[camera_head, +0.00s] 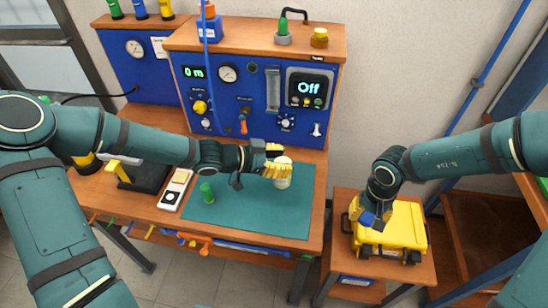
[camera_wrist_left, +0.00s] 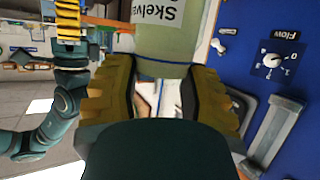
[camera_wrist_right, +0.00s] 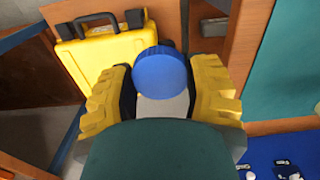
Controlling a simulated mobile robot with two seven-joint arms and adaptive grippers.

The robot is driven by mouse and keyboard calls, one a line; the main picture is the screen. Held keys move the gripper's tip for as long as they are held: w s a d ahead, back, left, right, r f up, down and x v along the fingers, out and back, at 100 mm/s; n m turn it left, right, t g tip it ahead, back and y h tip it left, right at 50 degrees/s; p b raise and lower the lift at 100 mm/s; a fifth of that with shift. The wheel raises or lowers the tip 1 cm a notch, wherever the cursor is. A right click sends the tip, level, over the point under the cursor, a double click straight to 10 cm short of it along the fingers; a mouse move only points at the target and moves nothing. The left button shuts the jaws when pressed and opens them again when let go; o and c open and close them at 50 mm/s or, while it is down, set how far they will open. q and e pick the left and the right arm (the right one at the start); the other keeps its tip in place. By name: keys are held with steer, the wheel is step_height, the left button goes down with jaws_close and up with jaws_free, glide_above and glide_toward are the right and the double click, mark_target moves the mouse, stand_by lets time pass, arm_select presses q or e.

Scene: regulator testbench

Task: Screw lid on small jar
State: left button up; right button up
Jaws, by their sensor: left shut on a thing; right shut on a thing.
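The small jar (camera_head: 283,178) is pale with a label and is upright above the right part of the green mat. I cannot tell if it touches the mat. My left gripper (camera_head: 272,165) is shut on it from the left. The left wrist view shows the jar (camera_wrist_left: 168,30) between the yellow fingers (camera_wrist_left: 160,95). The round blue lid (camera_wrist_right: 160,72) is between the fingers of my right gripper (camera_wrist_right: 165,95), which is shut on it. In the head view the lid (camera_head: 371,220) is above the yellow case, apart from the jar.
The blue test panel (camera_head: 250,100) stands behind. The yellow case (camera_head: 400,228) is on a side table (camera_head: 345,265) across a gap.

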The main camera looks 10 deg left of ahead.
arm_select(q)
steer(key=shift+w+d+f+m+g+h, duration=0.15)
steer(key=shift+d+f+m+g, duration=0.2)
steer(key=shift+d+m+g, duration=0.3)
steer(key=shift+d+f+m+g+h, duration=0.2)
steer(key=shift+d+f+m+g, duration=0.2)
steer(key=shift+d+g, duration=0.25)
steer(key=shift+w+d+f+m+g+h, duration=0.15)
steer(key=shift+d+f+m+g, duration=0.2)
steer(key=shift+d+m+g, duration=0.3)
steer(key=shift+s+r, duration=0.1)
